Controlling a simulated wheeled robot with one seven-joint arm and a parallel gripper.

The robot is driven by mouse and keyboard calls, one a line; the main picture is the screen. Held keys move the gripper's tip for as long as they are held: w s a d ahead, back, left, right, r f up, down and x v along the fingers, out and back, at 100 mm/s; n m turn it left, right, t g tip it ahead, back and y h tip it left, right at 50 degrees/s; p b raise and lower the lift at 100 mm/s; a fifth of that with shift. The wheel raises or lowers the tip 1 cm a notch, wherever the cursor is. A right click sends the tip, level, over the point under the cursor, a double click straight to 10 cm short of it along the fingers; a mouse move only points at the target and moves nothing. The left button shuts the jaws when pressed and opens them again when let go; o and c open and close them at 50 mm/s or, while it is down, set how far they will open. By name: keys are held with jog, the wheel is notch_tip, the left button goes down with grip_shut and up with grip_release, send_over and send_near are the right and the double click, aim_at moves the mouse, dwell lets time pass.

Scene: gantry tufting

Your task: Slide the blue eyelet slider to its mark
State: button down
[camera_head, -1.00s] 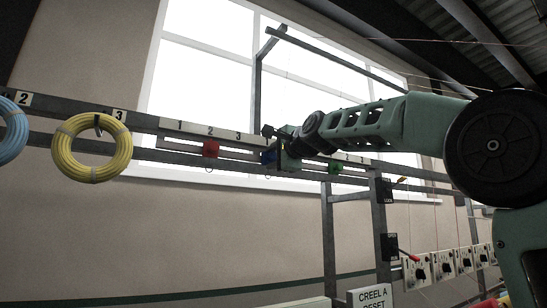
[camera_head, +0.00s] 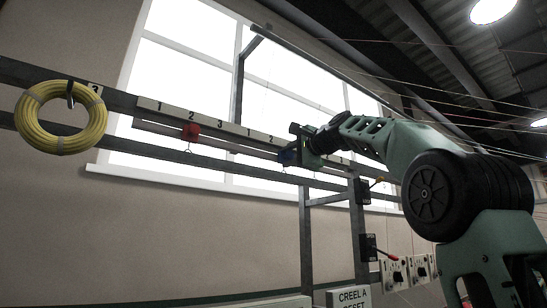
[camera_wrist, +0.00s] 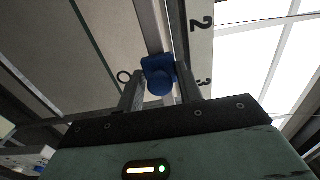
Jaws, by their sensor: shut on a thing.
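The blue eyelet slider (camera_head: 286,157) sits on the horizontal rail, to the right of the 2 on its own number strip (camera_head: 258,133). My gripper (camera_head: 296,148) is at the slider. In the wrist view the blue slider (camera_wrist: 158,72) is between the two grey fingers of my gripper (camera_wrist: 160,84), which are shut on it. It lies beside the strip (camera_wrist: 201,50) between 2 and 3, closer to 3. The strip's 3 is hidden behind my gripper in the head view.
A red slider (camera_head: 190,131) hangs under the 2 of the strip to the left. A yellow coil (camera_head: 61,118) hangs at far left. A grey upright frame (camera_head: 305,240) with a red-handled switch (camera_head: 370,247) stands below right. Thin threads cross the upper right.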

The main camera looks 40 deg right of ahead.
jog(key=shift+d, duration=2.15)
jog(key=c, duration=1.2)
grip_release()
jog(key=shift+c, duration=0.2)
jog(key=shift+o, duration=0.3)
jog(key=shift+d, duration=0.2)
jog(key=shift+a, duration=0.15)
jog(key=shift+s, duration=0.1)
jog(key=s+b, duration=0.6)
jog(key=s, duration=1.1)
jog(key=shift+s+b, duration=0.15)
jog(key=shift+b, duration=0.25)
